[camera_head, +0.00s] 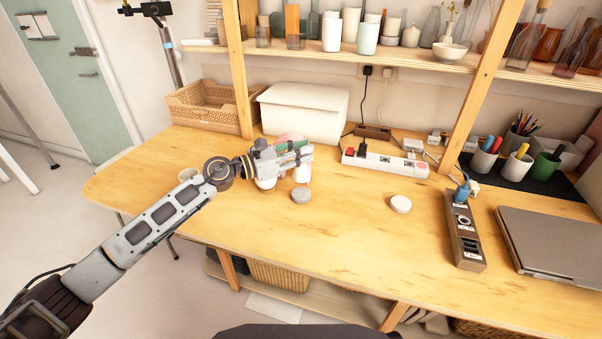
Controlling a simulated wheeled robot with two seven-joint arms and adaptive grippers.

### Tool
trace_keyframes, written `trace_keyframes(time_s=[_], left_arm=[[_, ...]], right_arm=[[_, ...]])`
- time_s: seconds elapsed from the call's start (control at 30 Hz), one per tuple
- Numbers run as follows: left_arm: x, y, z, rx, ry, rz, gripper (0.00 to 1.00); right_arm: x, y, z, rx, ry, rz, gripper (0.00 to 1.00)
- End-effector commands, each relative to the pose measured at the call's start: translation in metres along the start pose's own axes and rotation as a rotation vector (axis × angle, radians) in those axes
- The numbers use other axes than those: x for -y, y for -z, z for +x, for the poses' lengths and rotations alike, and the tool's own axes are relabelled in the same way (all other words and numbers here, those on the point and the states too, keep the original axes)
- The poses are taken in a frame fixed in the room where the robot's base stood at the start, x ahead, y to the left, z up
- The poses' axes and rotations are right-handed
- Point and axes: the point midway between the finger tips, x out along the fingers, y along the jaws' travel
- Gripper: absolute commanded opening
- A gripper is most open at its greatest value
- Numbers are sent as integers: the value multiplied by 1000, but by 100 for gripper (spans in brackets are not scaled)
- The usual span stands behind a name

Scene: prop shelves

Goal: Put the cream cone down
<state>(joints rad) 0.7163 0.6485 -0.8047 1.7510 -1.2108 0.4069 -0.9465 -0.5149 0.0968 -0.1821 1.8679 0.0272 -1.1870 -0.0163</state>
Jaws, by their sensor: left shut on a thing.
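My left gripper (300,155) reaches in from the left over the wooden table and is shut on a pale piece, which I take to be the cream cone (302,173). The cone shows just below the fingers and is mostly hidden by them, so its shape is unclear. I cannot tell whether its base touches the table. A second pale object (266,183) shows under the gripper's wrist. A pinkish object (287,138) shows partly behind the gripper. My right gripper is not in view.
A grey round piece (301,195) lies just in front of the gripper. A white round piece (400,204) lies farther right. A white box (303,111) and a power strip (385,161) stand behind. A dark socket block (464,232) and laptop (553,244) are at right. The front middle is clear.

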Motion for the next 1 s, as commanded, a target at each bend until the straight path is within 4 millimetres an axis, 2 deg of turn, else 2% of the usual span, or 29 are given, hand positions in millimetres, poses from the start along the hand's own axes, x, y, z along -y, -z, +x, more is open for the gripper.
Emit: trace_keyframes(time_s=[0.2,0.73,0.87,1.0], left_arm=[[0,18,0,0,-1,-1,0],[0,24,0,0,0,0,0],[0,34,0,0,0,-2,0],[1,51,0,0,1,-4,0]], right_arm=[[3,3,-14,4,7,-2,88],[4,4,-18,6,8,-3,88],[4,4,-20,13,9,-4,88],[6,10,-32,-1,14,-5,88]])
